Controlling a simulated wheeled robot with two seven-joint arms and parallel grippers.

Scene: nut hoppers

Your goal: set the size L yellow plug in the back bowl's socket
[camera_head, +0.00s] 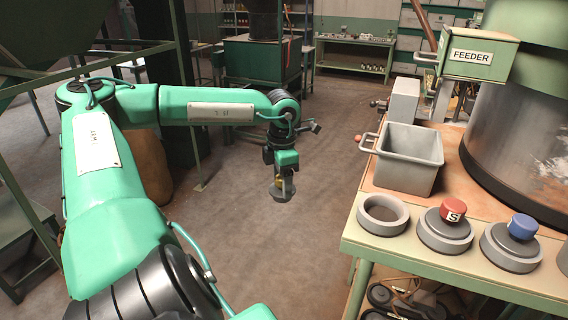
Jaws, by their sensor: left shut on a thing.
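My left gripper (285,178) hangs pointing down over the open floor, left of the bench. It is shut on the yellow plug (282,194), which shows as a small yellow part between the fingers with a grey round base below. Its size letter cannot be read. The plug is in the air, apart from the bench. I cannot make out the back bowl's socket in this view. My right gripper is not in view.
The bench (455,272) at right carries an empty grey ring (383,214), a red plug marked S (453,211) and a blue plug (522,227) in grey rings. Behind them are a grey bin (408,160) and a metal drum (525,140) beside the FEEDER box (478,57). Mid-floor is clear.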

